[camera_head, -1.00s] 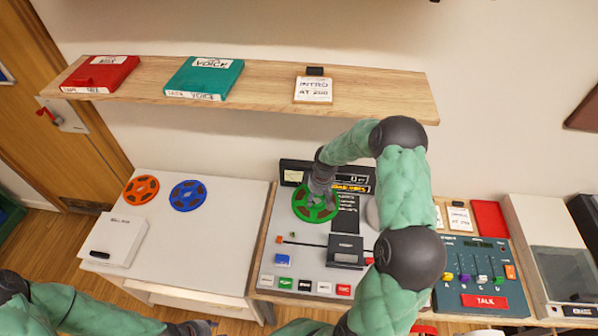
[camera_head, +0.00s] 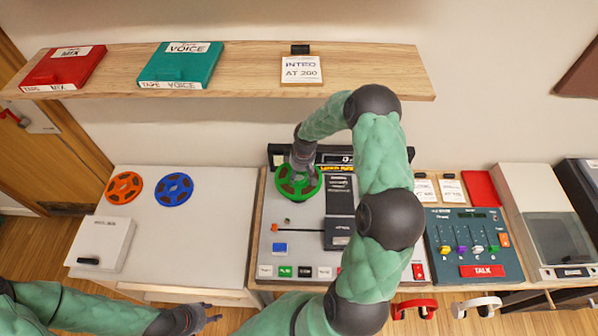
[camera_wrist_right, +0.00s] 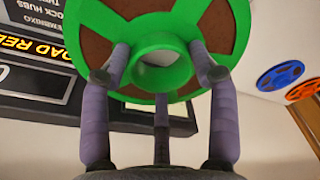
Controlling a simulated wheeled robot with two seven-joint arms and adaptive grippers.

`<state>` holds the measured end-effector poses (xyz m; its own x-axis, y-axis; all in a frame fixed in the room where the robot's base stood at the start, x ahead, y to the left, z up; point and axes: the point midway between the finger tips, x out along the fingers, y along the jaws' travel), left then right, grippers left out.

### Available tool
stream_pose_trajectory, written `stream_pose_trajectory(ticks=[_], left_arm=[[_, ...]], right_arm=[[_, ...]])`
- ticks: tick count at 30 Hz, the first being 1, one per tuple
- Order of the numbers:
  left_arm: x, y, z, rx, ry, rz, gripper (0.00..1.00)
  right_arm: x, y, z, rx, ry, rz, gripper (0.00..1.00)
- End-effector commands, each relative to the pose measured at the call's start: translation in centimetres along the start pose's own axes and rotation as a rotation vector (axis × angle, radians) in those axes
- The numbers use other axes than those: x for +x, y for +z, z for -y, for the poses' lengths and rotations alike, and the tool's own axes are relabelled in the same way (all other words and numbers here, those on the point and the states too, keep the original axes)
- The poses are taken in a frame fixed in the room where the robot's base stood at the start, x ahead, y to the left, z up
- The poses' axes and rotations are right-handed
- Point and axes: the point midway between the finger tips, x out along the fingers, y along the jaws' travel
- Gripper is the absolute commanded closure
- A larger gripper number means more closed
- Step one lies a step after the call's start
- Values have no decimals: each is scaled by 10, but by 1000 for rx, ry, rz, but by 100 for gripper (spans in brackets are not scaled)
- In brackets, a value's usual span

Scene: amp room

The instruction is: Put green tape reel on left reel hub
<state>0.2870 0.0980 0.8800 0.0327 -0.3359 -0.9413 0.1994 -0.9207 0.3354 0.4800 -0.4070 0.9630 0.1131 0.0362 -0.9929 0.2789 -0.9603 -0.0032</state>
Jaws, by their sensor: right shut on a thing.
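The green tape reel (camera_head: 298,185) is at the upper left of the tape machine (camera_head: 310,240) in the head view. My right gripper (camera_head: 303,160) is shut on it from above. In the right wrist view the fingers of my right gripper (camera_wrist_right: 162,75) are around the raised hub ring of the green reel (camera_wrist_right: 205,20). The left reel hub is hidden under the reel, so I cannot tell whether the reel is seated on it. My left gripper (camera_head: 195,318) is low at the front, empty, with its fingers apart.
An orange reel (camera_head: 124,188) and a blue reel (camera_head: 174,190) lie on the white side table (camera_head: 215,215) beside a white box (camera_head: 103,243). A shelf (camera_head: 240,72) with tape boxes runs above. A mixer (camera_head: 472,247) stands to the right.

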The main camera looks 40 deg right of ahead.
Motion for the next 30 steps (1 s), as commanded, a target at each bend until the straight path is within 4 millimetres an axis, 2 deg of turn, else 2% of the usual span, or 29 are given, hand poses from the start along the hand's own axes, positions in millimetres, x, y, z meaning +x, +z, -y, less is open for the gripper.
stream_pose_trajectory(ticks=[16,30], left_arm=[[26,-1,9,0,0,0,60],[29,-1,10,0,0,0,60]], right_arm=[[38,4,-1,1,2,-2,88],[42,4,-1,1,2,-2,88]])
